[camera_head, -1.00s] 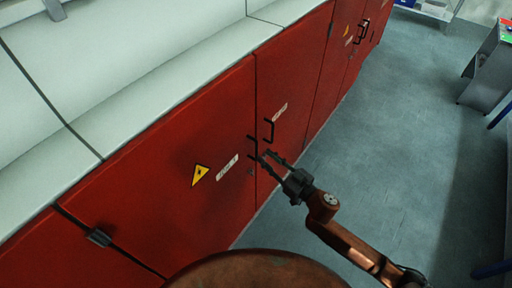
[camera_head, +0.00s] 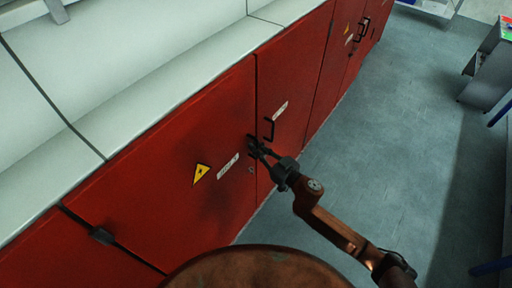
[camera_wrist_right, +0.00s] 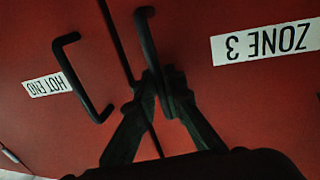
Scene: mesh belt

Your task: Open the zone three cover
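The zone three cover (camera_head: 145,195) is a large red panel with a yellow warning triangle and a white label; it looks shut, flush with its neighbour. Its label (camera_wrist_right: 266,42) reads ZONE 3, upside down in the right wrist view. Its black handle (camera_wrist_right: 149,40) stands near the seam. My right gripper (camera_head: 256,149) is at this handle, and its fingers (camera_wrist_right: 164,78) have closed in on both sides of the bar. The fingers hide part of the handle. My left gripper is not in view.
The adjacent red panel (camera_head: 285,85) has its own black handle (camera_wrist_right: 83,78) and a HOT END label (camera_wrist_right: 47,85), close beside my fingers. A pale top (camera_head: 150,75) runs above the panels. Grey floor (camera_head: 390,130) is clear to the right; a grey bench (camera_head: 490,75) stands beyond.

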